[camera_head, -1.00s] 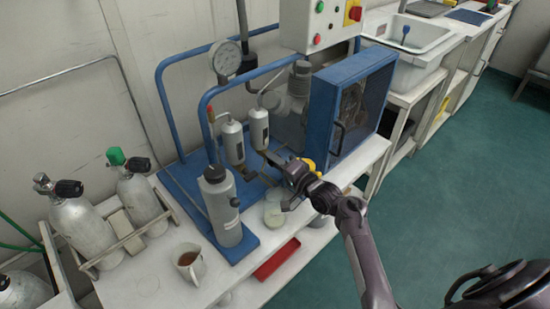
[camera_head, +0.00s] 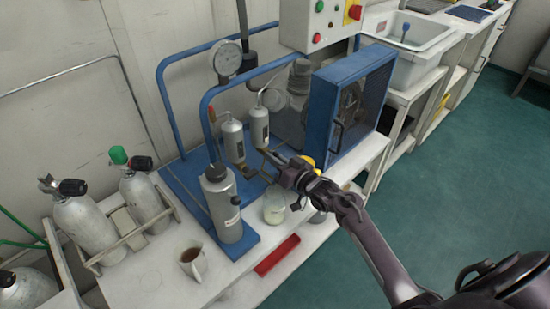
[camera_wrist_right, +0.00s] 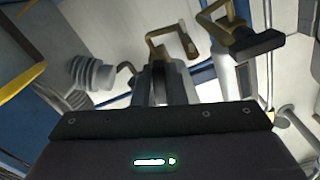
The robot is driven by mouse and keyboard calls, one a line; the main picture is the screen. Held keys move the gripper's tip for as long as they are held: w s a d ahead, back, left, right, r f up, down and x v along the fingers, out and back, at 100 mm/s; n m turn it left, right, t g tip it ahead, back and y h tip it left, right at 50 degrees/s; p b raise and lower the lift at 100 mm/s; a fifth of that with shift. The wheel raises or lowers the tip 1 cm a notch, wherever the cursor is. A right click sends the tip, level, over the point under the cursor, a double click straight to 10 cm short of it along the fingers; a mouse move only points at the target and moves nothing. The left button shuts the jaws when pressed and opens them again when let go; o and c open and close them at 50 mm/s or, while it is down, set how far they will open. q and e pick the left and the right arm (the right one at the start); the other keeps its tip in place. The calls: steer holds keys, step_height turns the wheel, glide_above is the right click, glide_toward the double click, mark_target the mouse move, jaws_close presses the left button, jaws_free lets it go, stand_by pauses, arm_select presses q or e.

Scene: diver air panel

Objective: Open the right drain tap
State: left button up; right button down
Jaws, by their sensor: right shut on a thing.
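Two grey cylinders with taps beneath them hang on the blue-framed panel, the left cylinder (camera_head: 233,140) and the right cylinder (camera_head: 259,126). My right gripper (camera_head: 270,156) is just below the right cylinder, shut on the right drain tap's handle, which its fingers mostly hide. In the wrist view the right tap's brass body (camera_wrist_right: 160,46) shows just beyond my fingers (camera_wrist_right: 165,80). The other brass tap (camera_wrist_right: 222,28), with a dark lever (camera_wrist_right: 257,46), is to its right, apart from my gripper. My left gripper is not in view.
A glass jar (camera_head: 275,208) stands under the gripper. A grey bottle (camera_head: 222,203) stands on the blue base to the left. A blue guard box (camera_head: 340,110) is close on the right.

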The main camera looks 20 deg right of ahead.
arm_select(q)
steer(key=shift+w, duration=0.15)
arm_select(e)
steer(key=shift+n, duration=1)
steer(key=c, duration=1.5)
jaws_free()
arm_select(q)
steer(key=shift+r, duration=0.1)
arm_select(e)
steer(key=shift+s, duration=0.1)
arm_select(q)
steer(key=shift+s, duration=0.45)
arm_select(e)
steer(key=v, duration=0.7)
steer(key=shift+s+d, duration=0.1)
steer(key=shift+s, duration=0.2)
